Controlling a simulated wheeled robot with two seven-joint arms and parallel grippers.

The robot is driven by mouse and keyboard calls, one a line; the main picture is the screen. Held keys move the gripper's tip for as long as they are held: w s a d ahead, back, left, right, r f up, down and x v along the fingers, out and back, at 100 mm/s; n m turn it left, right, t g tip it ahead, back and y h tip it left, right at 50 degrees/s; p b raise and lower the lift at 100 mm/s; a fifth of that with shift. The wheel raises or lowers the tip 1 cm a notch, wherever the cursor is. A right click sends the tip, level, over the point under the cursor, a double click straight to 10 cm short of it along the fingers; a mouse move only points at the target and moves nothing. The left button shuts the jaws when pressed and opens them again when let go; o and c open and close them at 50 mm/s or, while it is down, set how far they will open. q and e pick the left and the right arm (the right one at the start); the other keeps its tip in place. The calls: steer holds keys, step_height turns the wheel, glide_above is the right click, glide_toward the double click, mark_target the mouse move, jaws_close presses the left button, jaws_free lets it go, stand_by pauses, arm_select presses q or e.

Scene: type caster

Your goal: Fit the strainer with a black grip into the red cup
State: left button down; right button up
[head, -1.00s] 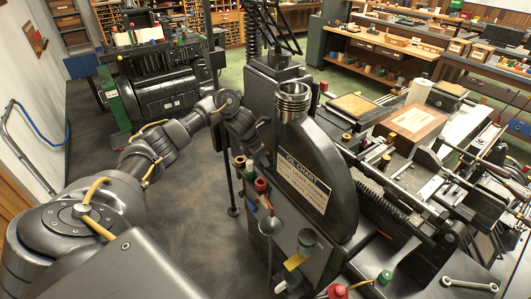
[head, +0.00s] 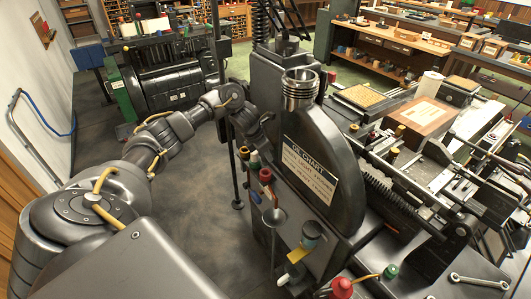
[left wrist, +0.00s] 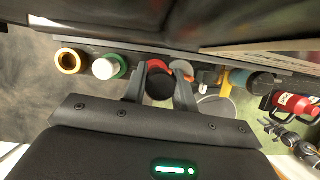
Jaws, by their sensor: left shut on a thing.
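My left gripper (left wrist: 163,92) shows in the left wrist view. Its two dark fingers are closed around a round black piece, which I take for the black grip of the strainer (left wrist: 160,86). The rest of the strainer is hidden. The red cup (left wrist: 156,66) shows just behind the black piece, partly covered by it and the fingers. I cannot tell whether strainer and cup touch. In the head view the red cup (head: 265,175) is in a row along the machine's side. The left fingertips do not show clearly there. My right gripper is in neither view.
Beside the red cup are a green cup with a white top (left wrist: 107,67) and a yellow-rimmed cup (left wrist: 70,61). On the other side are a yellow piece (left wrist: 225,82) and a teal jar (left wrist: 246,80). The tall dark machine (head: 320,150) stands close to the arm.

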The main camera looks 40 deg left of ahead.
arm_select(q)
steer(key=shift+f+b, duration=1)
steer(key=shift+f, duration=0.5)
steer(key=shift+b, duration=0.35)
stand_by(0.6)
steer(key=shift+f+b, duration=1.55)
steer(key=shift+f, duration=0.15)
steer(key=c, duration=1)
jaws_free()
steer(key=shift+c, duration=0.2)
